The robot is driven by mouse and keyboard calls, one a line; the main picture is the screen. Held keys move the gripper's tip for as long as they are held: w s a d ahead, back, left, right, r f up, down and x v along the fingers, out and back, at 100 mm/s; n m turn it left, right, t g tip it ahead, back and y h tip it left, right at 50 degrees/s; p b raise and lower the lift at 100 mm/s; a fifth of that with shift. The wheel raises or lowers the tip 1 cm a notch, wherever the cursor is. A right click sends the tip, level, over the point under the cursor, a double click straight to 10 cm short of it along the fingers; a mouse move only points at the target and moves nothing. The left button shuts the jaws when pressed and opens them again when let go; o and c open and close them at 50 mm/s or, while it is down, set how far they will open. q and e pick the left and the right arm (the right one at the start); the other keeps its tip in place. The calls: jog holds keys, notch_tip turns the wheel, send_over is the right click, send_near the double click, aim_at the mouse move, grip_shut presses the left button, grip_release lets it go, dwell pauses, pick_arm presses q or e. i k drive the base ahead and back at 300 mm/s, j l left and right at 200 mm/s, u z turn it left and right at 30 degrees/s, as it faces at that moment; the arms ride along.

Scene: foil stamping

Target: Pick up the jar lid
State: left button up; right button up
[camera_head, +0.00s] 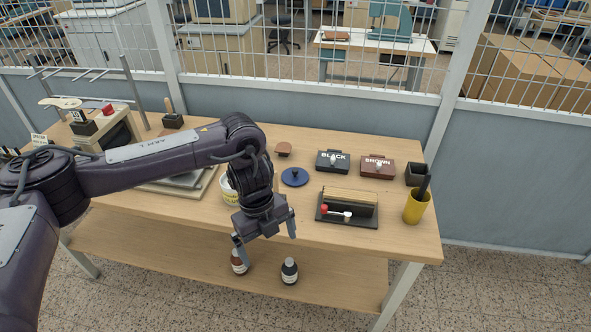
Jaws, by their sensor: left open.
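A round blue lid with a small knob on top (294,178) lies on the wooden workbench, right of my left gripper; it looks like the jar lid. My left gripper (265,243) is open and empty, with its fingers pointing down near the bench's front edge. A white jar or tub (228,191) stands just behind my left wrist and is partly hidden by it. The lid is apart from the gripper and from the jar. My right gripper is not in view.
A black tray device with a red knob (346,222) and a yellow cup (416,206) stand to the right. Bottles (289,271) stand on the lower shelf. A press (113,135) stands at left.

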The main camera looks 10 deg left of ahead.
aim_at(293, 176)
jog(key=i, duration=1.45)
